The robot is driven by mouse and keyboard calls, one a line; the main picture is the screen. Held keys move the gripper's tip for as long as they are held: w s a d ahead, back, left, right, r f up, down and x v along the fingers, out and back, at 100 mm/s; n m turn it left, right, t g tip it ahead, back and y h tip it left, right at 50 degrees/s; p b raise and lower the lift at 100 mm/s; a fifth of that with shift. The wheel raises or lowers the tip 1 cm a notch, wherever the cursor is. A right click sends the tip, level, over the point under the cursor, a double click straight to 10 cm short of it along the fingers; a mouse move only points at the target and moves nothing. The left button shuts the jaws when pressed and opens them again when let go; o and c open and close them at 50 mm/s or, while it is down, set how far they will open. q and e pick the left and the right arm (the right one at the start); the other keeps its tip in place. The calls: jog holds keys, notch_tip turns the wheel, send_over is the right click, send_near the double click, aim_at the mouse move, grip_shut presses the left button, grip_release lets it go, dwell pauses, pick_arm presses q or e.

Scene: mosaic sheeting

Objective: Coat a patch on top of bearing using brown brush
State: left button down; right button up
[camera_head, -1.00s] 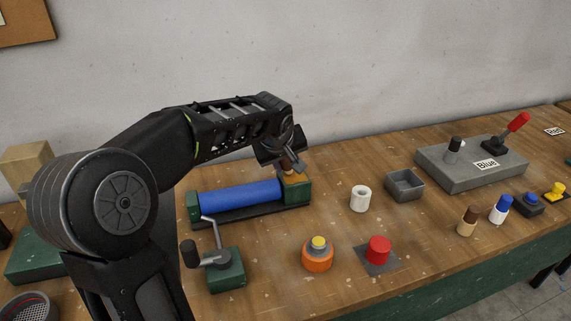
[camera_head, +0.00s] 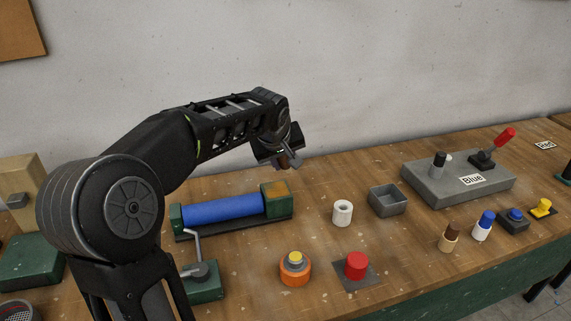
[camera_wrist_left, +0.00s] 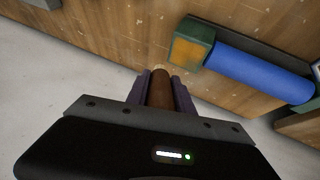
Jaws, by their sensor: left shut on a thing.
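My left gripper (camera_head: 285,163) is shut on the brown brush, whose brown handle (camera_wrist_left: 160,90) shows between the fingers in the left wrist view. The gripper hangs in the air above and behind the bearing, apart from it. The bearing is a green block (camera_head: 290,204) at the right end of a blue roller (camera_head: 222,208). Its top carries an orange-brown patch (camera_head: 275,188), which also shows in the left wrist view (camera_wrist_left: 188,50). The brush's tip is hard to make out. My right gripper is not in view.
To the right stand a white cup (camera_head: 343,213), a grey open box (camera_head: 388,200), a red button (camera_head: 356,265), an orange-and-yellow button (camera_head: 295,268) and a grey lever panel (camera_head: 455,188). A hand crank (camera_head: 203,270) is in front of the roller. Bare wood lies behind the bearing.

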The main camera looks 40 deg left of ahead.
pick_arm(q)
jog(key=shift+r+p, duration=1.1)
jog(key=shift+r, duration=0.8)
jog(key=shift+s+a+r, duration=0.1)
jog(key=shift+a+r, duration=0.05)
jog(key=shift+a, duration=0.1)
jog(key=s+a+r+n+p, duration=0.4)
jog(key=s+n, duration=0.1)
jog(key=n, duration=0.4)
jog(key=shift+p, duration=0.3)
